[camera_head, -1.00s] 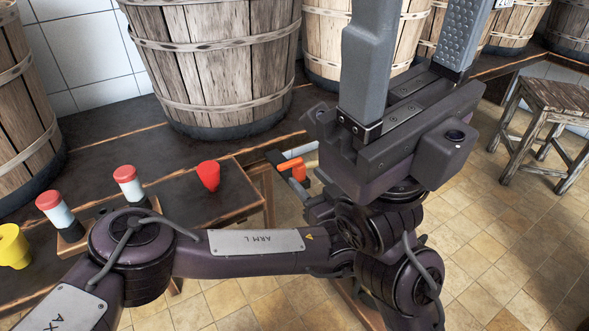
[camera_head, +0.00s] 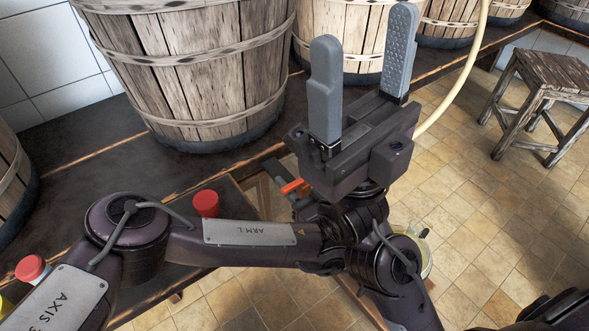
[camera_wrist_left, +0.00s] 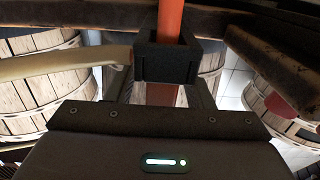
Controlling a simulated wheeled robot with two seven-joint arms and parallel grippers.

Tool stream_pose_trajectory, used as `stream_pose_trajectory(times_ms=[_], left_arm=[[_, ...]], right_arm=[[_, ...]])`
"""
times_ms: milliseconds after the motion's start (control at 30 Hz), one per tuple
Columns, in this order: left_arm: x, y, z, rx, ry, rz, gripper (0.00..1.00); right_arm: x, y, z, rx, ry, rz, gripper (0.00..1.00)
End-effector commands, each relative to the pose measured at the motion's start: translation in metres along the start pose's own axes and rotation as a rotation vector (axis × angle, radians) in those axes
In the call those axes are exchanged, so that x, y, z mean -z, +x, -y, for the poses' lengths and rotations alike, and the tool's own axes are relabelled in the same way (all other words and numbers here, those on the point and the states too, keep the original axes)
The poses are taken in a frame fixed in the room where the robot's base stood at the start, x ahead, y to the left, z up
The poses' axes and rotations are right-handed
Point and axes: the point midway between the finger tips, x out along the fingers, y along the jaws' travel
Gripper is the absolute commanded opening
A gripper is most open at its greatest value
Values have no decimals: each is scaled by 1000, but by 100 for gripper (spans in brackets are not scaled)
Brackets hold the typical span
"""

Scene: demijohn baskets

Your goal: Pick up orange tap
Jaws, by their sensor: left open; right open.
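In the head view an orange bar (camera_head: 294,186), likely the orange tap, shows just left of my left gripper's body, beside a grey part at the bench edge. The rest of it is hidden behind my arm. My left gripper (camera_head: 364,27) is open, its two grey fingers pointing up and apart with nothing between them. In the left wrist view an orange rod (camera_wrist_left: 170,20) passes upright behind a dark square bracket (camera_wrist_left: 166,60); I cannot tell if it is the same piece. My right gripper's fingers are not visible.
A large wooden tub (camera_head: 200,70) stands on the dark bench (camera_head: 80,150). A red cup (camera_head: 206,203) and a red-capped bottle (camera_head: 32,268) are at the left. A pale hose (camera_head: 460,80) hangs right of my gripper. A stool (camera_head: 545,90) stands on the tiled floor, which is mostly open.

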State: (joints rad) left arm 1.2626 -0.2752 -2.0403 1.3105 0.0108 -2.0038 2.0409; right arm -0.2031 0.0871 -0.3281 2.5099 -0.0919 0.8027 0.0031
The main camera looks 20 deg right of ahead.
Motion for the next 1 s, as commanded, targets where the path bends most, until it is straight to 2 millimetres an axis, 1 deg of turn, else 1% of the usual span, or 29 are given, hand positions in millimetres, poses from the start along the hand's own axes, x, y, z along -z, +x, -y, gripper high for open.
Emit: stream_pose_trajectory(times_ms=[100,300,367,667,700,1000], left_arm=[[0,-4,1,-1,-1,1,47],[-1,-3,1,-1,-1,1,47],[-1,-3,1,-1,-1,1,41],[0,-3,1,0,-1,0,1],[0,-3,1,0,-1,0,0],[2,-1,0,0,-1,0,0]], right_arm=[[0,0,0,-2,1,5,61],[0,-1,0,-2,1,5,61],[0,-1,0,-2,1,5,61],[0,-1,0,-2,1,5,61],[0,0,0,-2,0,5,61],[0,0,0,-2,0,4,61]])
